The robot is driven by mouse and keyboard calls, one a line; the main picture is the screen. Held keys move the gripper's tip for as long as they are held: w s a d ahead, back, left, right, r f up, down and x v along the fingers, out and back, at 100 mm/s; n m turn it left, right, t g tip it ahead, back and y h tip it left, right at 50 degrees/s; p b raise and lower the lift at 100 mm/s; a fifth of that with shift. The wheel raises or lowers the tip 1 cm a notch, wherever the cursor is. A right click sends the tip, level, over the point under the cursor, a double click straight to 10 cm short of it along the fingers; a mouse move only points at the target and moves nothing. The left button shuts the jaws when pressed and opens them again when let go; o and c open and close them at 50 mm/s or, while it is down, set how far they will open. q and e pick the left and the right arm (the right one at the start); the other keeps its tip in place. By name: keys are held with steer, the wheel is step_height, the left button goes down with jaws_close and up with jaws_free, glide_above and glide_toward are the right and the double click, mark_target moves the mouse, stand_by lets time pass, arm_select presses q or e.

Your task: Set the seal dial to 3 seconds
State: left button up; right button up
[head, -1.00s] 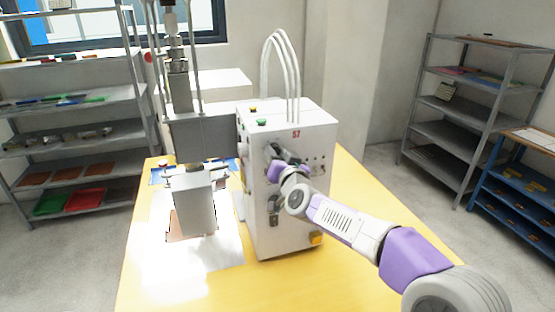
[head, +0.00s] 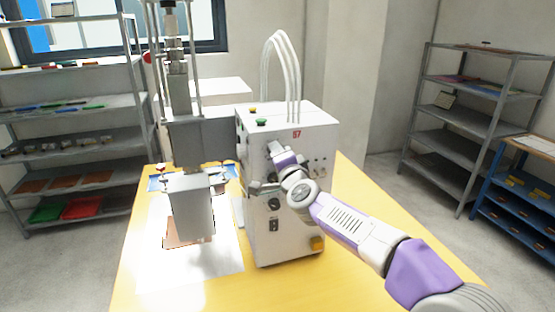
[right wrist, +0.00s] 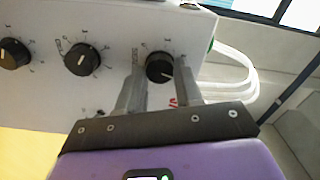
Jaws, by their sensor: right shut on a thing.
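The seal dial is a black knob (right wrist: 160,68) on the white front panel of the welder. In the right wrist view, the two grey fingers of my right gripper (right wrist: 161,88) stand on either side of it, shut on it. Its label and scale are partly hidden by the fingers, and I cannot read its setting. In the head view my right gripper (head: 275,152) is at the upper front of the white machine box (head: 300,128) and hides the dial. My left gripper is not in view.
Two more black dials (right wrist: 82,59) (right wrist: 13,53) sit in line on the panel. A grey press head (head: 190,205) stands left of the box, above the yellow table (head: 345,290). White hoses (head: 285,75) rise behind the box. Shelves stand at both sides.

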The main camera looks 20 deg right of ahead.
steer(key=shift+m, duration=1)
steer(key=o, duration=1)
steer(key=shift+s, duration=0.1)
steer(key=s+b, duration=0.1)
steer(key=s, duration=0.6)
steer(key=shift+s+d, duration=0.15)
steer(key=shift+s, duration=0.05)
